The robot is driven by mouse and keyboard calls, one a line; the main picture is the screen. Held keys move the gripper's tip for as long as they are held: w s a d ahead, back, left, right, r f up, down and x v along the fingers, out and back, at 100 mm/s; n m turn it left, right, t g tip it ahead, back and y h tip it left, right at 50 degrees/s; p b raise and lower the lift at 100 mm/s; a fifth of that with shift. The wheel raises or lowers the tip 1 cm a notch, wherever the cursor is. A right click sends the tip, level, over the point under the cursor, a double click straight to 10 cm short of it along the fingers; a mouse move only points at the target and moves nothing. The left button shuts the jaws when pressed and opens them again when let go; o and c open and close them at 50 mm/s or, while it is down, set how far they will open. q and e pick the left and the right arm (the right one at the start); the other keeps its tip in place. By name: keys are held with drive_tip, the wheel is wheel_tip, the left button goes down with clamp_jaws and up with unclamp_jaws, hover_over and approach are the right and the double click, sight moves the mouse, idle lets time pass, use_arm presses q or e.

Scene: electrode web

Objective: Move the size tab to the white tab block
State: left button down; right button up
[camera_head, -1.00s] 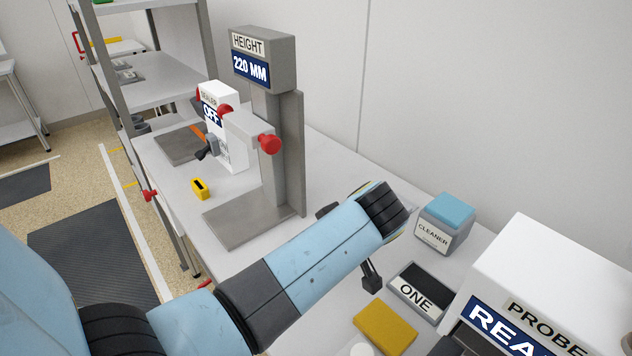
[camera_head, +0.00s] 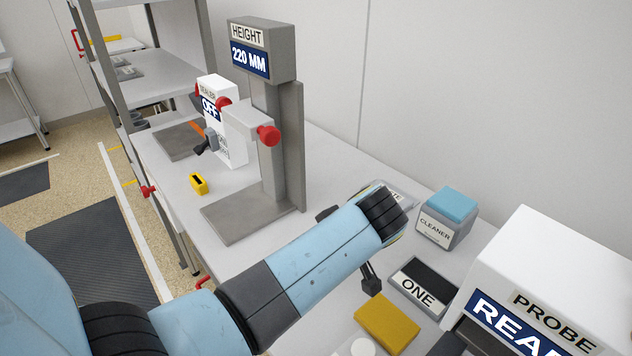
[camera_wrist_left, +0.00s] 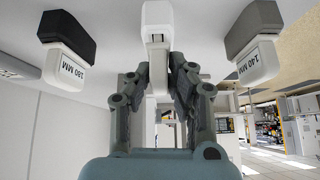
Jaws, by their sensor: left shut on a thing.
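In the left wrist view a white tab (camera_wrist_left: 158,78) sits between the fingertips of my left gripper (camera_wrist_left: 172,72), which is shut on it. Its face is not readable. Right above it in the picture is the white tab block (camera_wrist_left: 157,14); the tab and block meet or nearly meet, and I cannot tell whether they are joined. A black block (camera_wrist_left: 68,32) with a 180 MM tab (camera_wrist_left: 66,72) is at the left. In the head view my left arm hides the tab. My right gripper is not in view.
On the bench stand the height gauge (camera_head: 284,150) reading 220 MM, a sealer (camera_head: 220,92) showing OFF, a small yellow piece (camera_head: 199,184), the cleaner box (camera_head: 446,222), the tray marked ONE (camera_head: 415,293), a yellow pad (camera_head: 387,323) and the probe box (camera_head: 560,260).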

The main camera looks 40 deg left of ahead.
use_arm(q)
drive_tip(key=shift+f, duration=0.35)
drive_tip(key=c, duration=1.1)
unclamp_jaws()
drive_tip(key=shift+c, duration=0.2)
drive_tip(key=shift+r, duration=0.1)
wheel_tip(320, 180, up, 10)
drive_tip(key=shift+f, duration=0.1)
